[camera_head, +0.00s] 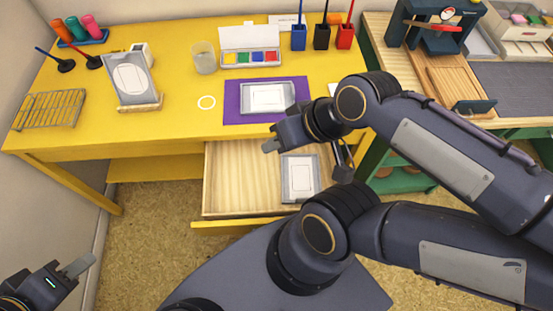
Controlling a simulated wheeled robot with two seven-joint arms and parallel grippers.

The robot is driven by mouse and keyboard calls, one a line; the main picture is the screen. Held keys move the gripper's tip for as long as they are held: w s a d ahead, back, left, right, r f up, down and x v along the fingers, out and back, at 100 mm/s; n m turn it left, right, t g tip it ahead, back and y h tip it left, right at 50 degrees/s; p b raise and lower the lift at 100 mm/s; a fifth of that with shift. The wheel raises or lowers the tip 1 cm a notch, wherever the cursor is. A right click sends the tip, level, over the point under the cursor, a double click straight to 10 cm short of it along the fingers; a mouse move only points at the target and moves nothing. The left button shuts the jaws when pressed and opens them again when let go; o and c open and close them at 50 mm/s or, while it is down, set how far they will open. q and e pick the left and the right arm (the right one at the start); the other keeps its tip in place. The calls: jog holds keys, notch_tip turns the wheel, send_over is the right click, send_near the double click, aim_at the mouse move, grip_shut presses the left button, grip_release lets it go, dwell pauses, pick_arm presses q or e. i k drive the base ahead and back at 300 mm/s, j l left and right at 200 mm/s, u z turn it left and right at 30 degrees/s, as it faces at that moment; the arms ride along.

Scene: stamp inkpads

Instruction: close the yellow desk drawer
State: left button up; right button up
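The yellow desk (180,110) stands against the wall. Its drawer (230,180) is pulled out, with a pale wooden inside and a yellow front edge (215,227). A grey-framed inkpad or card (299,172) lies in the drawer on the right. My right gripper (270,146) hangs over the desk's front edge, above the back of the drawer; its finger gap is not clear. My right arm hides the right end of the drawer. My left gripper (76,267) is low at the bottom left, away from the drawer, partly cut off, its opening unclear.
On the desktop are a purple mat (233,108) with a clear case (267,97), a paint box (250,57), a glass (204,57), a wire rack (49,110) and coloured holders (299,37). A green shelf (400,179) stands right of the drawer. Floor (150,225) left of the drawer is clear.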

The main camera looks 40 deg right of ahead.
aim_at(242, 184)
jog(key=k+l+z, duration=0.1)
jog(key=k+l, duration=0.4)
jog(key=k+l+u, duration=0.15)
jog(key=k, duration=0.6)
